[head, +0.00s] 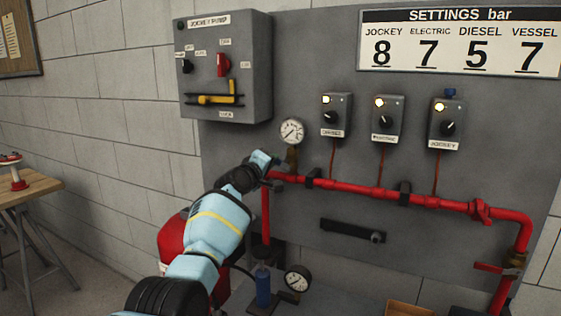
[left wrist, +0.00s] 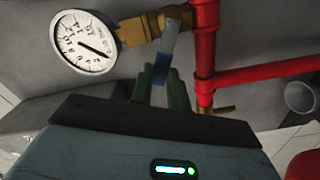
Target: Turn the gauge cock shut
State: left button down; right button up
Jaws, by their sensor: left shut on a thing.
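The gauge cock is a brass fitting (head: 291,155) below a round white gauge (head: 291,132), above the red pipe. In the left wrist view the brass body (left wrist: 140,29) sits between the gauge (left wrist: 84,42) and the red pipe. Its pale grey lever with a blue end (left wrist: 162,68) stands across the line of the fitting. My left gripper (head: 266,164) is at the cock, left of the gauge stem. Its green fingers (left wrist: 160,86) are shut on the blue end of the lever. The fingers hide the lever's tip. My right gripper is not in view.
The red pipe (head: 350,187) runs right along the grey panel. The jockey pump box (head: 227,65) hangs above left. Several switch boxes, one marked jockey (head: 446,123), are above the pipe. A lower gauge (head: 298,279) and a blue cylinder (head: 263,288) stand below. A wooden table (head: 30,187) is far left.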

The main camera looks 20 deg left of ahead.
pick_arm(q)
jog(key=n, duration=0.1)
jog(key=f+n, duration=0.1)
jog(key=n, duration=0.1)
jog(key=f+n, duration=0.1)
jog(key=n, duration=0.1)
jog(key=shift+a+f+p, duration=0.15)
jog(key=shift+a+p, duration=0.1)
jog(key=shift+p, duration=0.05)
jog(key=shift+f, duration=0.1)
dwell(0.3)
jog(key=c, duration=1.3)
grip_release()
jog(key=shift+c, duration=0.2)
